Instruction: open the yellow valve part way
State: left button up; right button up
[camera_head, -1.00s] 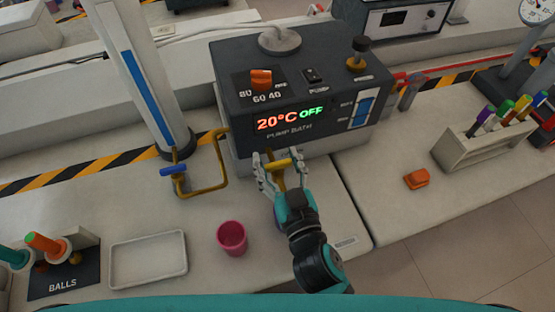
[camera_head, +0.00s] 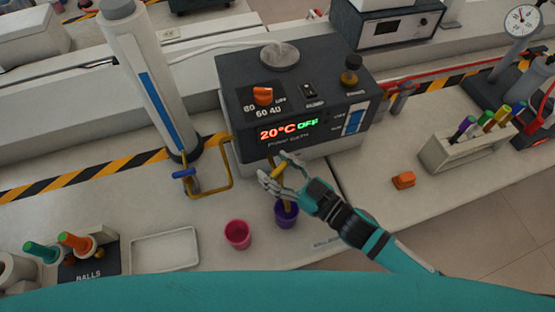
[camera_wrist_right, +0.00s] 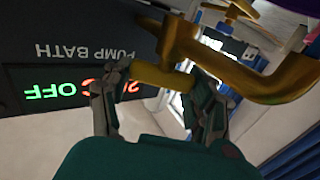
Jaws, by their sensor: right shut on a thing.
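The yellow valve has a bar handle (camera_head: 279,172) on the front of the pump bath, above a purple cup (camera_head: 286,216). My right gripper (camera_head: 271,166) is shut on this handle, its fingers on either side; the arm comes in from the lower right. The handle lies slanted in the head view. The right wrist view shows the yellow valve pipe (camera_wrist_right: 275,85) close up, with the handle between the fingers of the right gripper (camera_wrist_right: 158,92). The fingers partly hide the valve. My left gripper is in neither view.
The pump bath (camera_head: 235,100) display reads 20°C OFF. A blue-handled tap (camera_head: 184,173) on a bent yellow pipe stands to the left. A pink cup (camera_head: 238,235) and white tray (camera_head: 165,249) are in front. An orange block (camera_head: 403,180) and marker rack (camera_head: 460,150) are at right.

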jog(key=shift+w+r+n+g+y+p, duration=0.1)
jog(key=shift+n+g+y+p, duration=0.25)
jog(key=shift+n+g+y, duration=1)
jog(key=shift+g, duration=0.55)
jog(key=o, duration=1.2)
jog(key=shift+d, duration=0.15)
jog(key=v, duration=1.2)
jog(key=shift+r, duration=0.1)
